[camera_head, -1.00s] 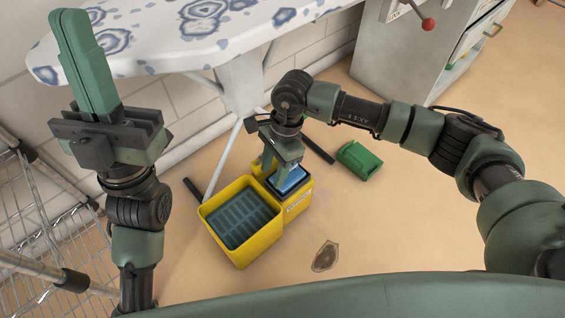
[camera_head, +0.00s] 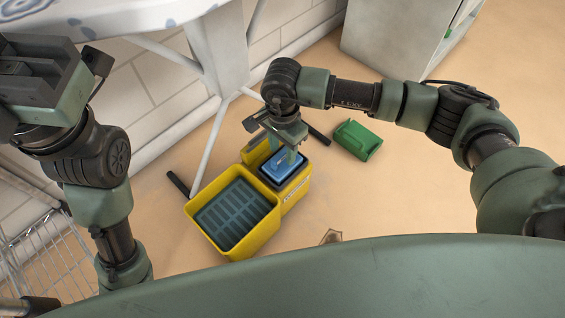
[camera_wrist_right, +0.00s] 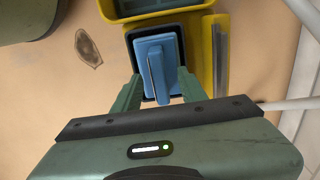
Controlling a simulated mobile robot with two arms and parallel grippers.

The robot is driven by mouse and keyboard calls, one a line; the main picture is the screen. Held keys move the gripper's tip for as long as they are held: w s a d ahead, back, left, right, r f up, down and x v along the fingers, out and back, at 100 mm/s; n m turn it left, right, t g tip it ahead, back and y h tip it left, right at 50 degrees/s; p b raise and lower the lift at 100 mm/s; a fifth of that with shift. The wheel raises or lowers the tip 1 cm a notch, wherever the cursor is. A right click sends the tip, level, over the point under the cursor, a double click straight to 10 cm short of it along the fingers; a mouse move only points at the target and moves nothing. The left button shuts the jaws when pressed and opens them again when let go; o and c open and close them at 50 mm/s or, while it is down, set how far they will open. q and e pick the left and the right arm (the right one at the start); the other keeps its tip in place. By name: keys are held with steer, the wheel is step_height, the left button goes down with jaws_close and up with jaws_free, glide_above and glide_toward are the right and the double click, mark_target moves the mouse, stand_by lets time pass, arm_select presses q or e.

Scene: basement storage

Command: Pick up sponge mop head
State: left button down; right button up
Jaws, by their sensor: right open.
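The sponge mop head is a blue block with a raised ridge; in the head view it (camera_head: 283,167) sits in the small dark compartment of a yellow mop bucket (camera_head: 243,249). In the right wrist view the blue mop head (camera_wrist_right: 152,52) lies between and just beyond my fingertips. My right gripper (camera_head: 288,155) is open and points down over the mop head, with green fingers on either side in the right wrist view (camera_wrist_right: 157,92). I cannot tell whether they touch it.
A green box-like object (camera_head: 357,141) lies on the floor right of the bucket. An ironing board (camera_head: 120,14) stands behind, its white legs near the bucket. A wire rack (camera_head: 50,255) is at lower left and a grey cabinet (camera_head: 395,40) at upper right.

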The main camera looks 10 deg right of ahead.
jaws_close()
stand_by(1.4)
